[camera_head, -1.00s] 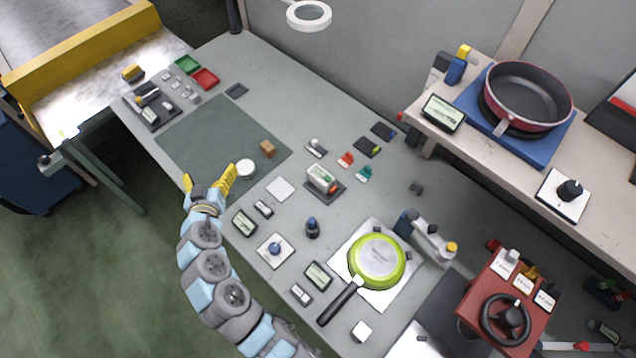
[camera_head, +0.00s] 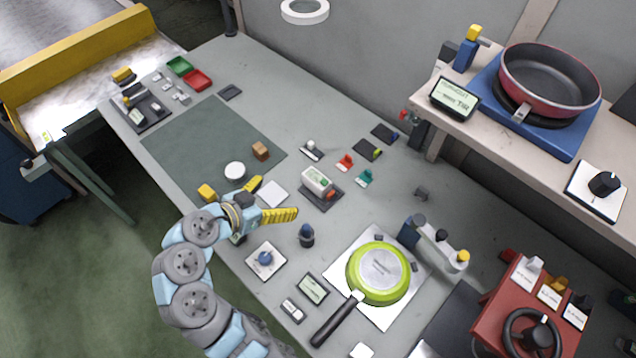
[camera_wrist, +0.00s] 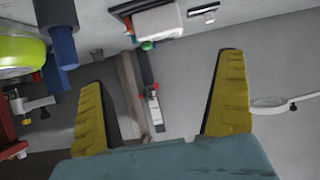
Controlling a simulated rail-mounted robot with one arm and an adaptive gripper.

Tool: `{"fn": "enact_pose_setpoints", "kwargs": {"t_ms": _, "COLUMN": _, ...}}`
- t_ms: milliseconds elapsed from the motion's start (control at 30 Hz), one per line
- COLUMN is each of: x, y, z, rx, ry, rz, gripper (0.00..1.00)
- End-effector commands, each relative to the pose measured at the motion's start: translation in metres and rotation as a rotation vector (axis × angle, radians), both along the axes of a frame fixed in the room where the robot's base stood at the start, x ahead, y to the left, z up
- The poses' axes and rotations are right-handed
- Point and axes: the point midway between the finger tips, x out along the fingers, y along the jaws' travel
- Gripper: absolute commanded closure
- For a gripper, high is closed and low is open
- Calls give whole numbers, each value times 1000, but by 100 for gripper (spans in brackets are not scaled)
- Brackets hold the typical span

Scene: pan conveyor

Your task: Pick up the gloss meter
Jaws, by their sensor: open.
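A white boxy device with a green patch (camera_head: 317,180), which looks like the gloss meter, sits on a dark base (camera_head: 325,199) with a red-orange part beside it. It seems to show in the wrist view too, as the white body (camera_wrist: 160,22) at the top, beyond the fingertips. My gripper (camera_head: 278,196) has yellow fingers, spread apart and empty. It is above the bench to the left of the device and apart from it. The fingers also frame a clear gap in the wrist view (camera_wrist: 162,75).
A white square pad (camera_head: 273,194) lies by the fingers, and a white puck (camera_head: 235,171) and brown block (camera_head: 261,151) lie behind. A dark blue-capped bottle (camera_head: 307,236) stands in front. A green pan (camera_head: 378,272) is to the right. The green mat (camera_head: 200,140) has free room.

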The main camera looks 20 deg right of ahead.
Motion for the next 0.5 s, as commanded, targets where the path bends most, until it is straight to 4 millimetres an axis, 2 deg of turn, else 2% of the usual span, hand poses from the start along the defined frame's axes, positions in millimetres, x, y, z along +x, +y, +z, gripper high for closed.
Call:
{"fn": "enact_pose_setpoints", "kwargs": {"t_ms": 33, "x": 2, "y": -9, "z": -6, "rx": -1, "ry": 3, "rz": -5, "gripper": 0}}
{"fn": "enact_pose_setpoints", "kwargs": {"t_ms": 500, "x": 29, "y": -72, "z": -42, "rx": 0, "ry": 3, "rz": -3, "gripper": 0}}
